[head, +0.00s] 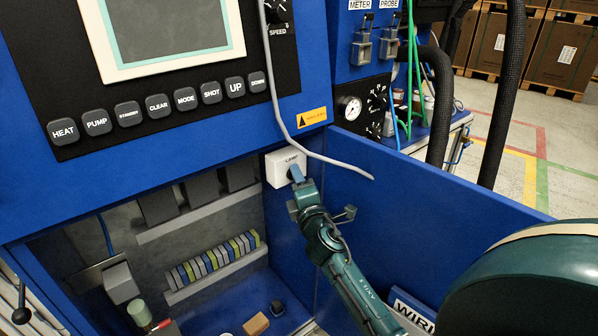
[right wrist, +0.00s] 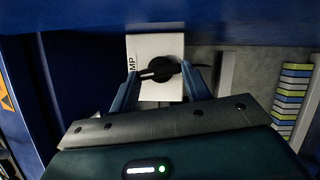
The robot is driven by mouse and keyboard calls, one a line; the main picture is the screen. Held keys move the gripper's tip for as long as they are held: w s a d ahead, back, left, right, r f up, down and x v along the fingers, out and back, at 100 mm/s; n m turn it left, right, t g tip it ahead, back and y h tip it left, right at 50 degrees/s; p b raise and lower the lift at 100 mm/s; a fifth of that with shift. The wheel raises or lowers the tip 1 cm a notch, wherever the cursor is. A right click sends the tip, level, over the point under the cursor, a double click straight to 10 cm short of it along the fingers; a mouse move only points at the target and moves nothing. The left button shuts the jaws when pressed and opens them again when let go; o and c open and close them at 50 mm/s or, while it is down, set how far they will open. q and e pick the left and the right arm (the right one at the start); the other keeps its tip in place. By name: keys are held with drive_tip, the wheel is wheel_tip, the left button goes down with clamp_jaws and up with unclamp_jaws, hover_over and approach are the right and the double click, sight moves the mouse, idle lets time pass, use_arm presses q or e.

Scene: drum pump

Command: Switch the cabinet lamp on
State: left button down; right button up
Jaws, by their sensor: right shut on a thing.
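The lamp switch is a small white box (head: 278,169) with a "LAMP" label, mounted at the upper corner of the open blue cabinet. In the right wrist view the white box (right wrist: 154,44) carries a black rotary knob (right wrist: 160,69). The knob's bar lies almost level, with a pale mark towards its left end. My right gripper (head: 297,176) reaches up to the box from below. In the right wrist view the blue fingers of my right gripper (right wrist: 160,72) stand on either side of the knob and are shut on it. In the head view the knob is hidden behind the fingers. My left gripper is out of view.
A grey cable (head: 281,110) hangs across the front, just above and right of the switch. A blue panel (head: 400,190) stands right of my right arm. A row of buttons (head: 158,104) lies above left. Terminal blocks (head: 213,259) sit inside the cabinet.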

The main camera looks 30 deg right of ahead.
use_arm(q)
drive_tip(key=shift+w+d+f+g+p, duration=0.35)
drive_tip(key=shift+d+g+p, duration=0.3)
drive_tip(key=shift+p, duration=0.6)
use_arm(e)
drive_tip(key=shift+r+m+g, duration=0.15)
drive_tip(key=shift+m+g, duration=0.15)
drive_tip(key=shift+m, duration=0.8)
drive_tip(key=shift+o, duration=0.2)
drive_tip(key=o, duration=1)
drive_tip(key=shift+c, duration=0.2)
drive_tip(key=shift+s, duration=0.1)
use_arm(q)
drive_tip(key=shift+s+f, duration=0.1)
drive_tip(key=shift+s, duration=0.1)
use_arm(e)
drive_tip(key=v, duration=1.3)
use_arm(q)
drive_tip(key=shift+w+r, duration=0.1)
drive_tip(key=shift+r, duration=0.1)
use_arm(e)
drive_tip(key=shift+r, duration=0.15)
